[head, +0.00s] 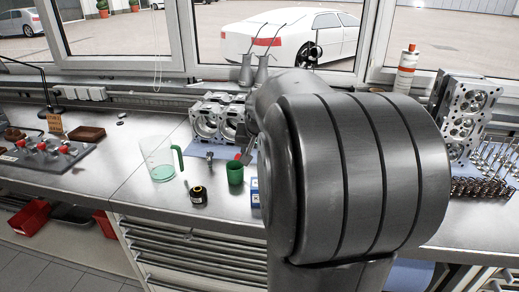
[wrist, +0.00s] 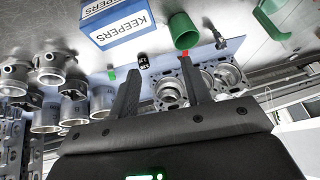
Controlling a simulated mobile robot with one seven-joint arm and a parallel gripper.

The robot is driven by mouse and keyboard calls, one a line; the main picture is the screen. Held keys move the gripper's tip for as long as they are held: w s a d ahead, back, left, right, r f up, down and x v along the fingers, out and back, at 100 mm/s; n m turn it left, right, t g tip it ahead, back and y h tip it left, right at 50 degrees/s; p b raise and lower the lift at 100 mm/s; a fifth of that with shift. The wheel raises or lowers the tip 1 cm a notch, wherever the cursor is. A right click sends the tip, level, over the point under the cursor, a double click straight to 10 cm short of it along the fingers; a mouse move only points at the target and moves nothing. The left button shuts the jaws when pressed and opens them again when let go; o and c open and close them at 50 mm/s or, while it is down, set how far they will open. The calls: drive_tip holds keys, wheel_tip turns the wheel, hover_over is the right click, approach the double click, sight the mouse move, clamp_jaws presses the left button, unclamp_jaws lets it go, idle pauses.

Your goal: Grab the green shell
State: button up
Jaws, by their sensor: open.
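The green shell (head: 235,172), a small green cup-like cylinder, stands on the steel bench left of my arm in the head view. In the wrist view the green shell (wrist: 183,32) lies beyond my fingertips, nearer the right finger. My gripper (wrist: 160,68) is open with nothing between its fingers. In the head view my arm hides most of my gripper; a grey finger (head: 248,153) shows just behind and above the shell. I cannot tell the exact gap between them.
A blue and white KEEPERS box (wrist: 118,24) stands close to the shell. A clear jug with a green handle (head: 160,166) and a dark jar (head: 198,196) stand to its left. Engine castings (head: 208,120) lie behind.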

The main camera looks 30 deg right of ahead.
drive_tip(key=w+d+f+m+h, duration=0.1)
drive_tip(key=d+f, duration=0.3)
drive_tip(key=d, duration=0.4)
drive_tip(key=w+d+f+m+g+h, duration=0.1)
drive_tip(key=w+d+f, duration=0.2)
drive_tip(key=d, duration=0.6)
drive_tip(key=w+d+f+m+h, duration=0.1)
drive_tip(key=w+d+f, duration=0.2)
drive_tip(key=d+f, duration=0.3)
drive_tip(key=shift+d+m+g, duration=0.4)
drive_tip(key=shift+d, duration=0.9)
drive_tip(key=shift+x, duration=3)
drive_tip(key=shift+r, duration=0.1)
clamp_jaws()
